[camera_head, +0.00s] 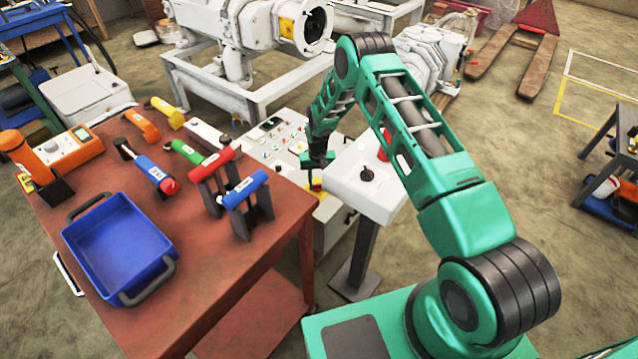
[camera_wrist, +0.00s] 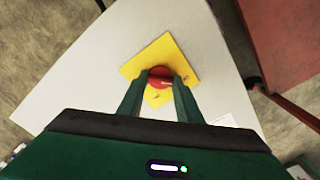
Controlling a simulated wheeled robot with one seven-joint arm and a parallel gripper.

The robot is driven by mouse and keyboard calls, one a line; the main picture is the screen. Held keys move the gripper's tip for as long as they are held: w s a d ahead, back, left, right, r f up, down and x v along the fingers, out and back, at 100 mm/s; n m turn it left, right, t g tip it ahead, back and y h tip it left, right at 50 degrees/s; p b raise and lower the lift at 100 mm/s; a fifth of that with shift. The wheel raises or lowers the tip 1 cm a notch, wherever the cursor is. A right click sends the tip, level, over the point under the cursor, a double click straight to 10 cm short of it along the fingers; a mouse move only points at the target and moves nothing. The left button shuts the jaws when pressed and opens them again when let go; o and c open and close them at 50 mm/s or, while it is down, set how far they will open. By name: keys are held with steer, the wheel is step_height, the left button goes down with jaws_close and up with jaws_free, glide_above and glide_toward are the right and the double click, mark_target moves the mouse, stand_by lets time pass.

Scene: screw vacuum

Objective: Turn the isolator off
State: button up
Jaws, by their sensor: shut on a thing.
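The isolator is a round red knob (camera_wrist: 161,74) on a yellow plate (camera_wrist: 178,53), fixed to a pale panel (camera_wrist: 90,75). My gripper (camera_wrist: 158,87) reaches over the plate in the wrist view, with one green finger on each side of the knob. It is shut on the red knob. A small white mark shows on the knob, but which setting it points to cannot be read. In the head view my gripper (camera_head: 317,165) is at the white panel, and the knob is mostly hidden beneath it.
A red-brown table (camera_head: 215,300) stands on the left with a blue tray (camera_head: 118,245) and several coloured tools. A control panel (camera_head: 275,143) with buttons is behind my gripper.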

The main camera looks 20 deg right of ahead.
steer(key=shift+w+r, duration=0.15)
steer(key=shift+w, duration=0.15)
steer(key=o, duration=1)
steer(key=shift+o, duration=0.2)
steer(key=shift+s, duration=0.15)
step_height(320, 180, up, 11)
steer(key=shift+f, duration=0.2)
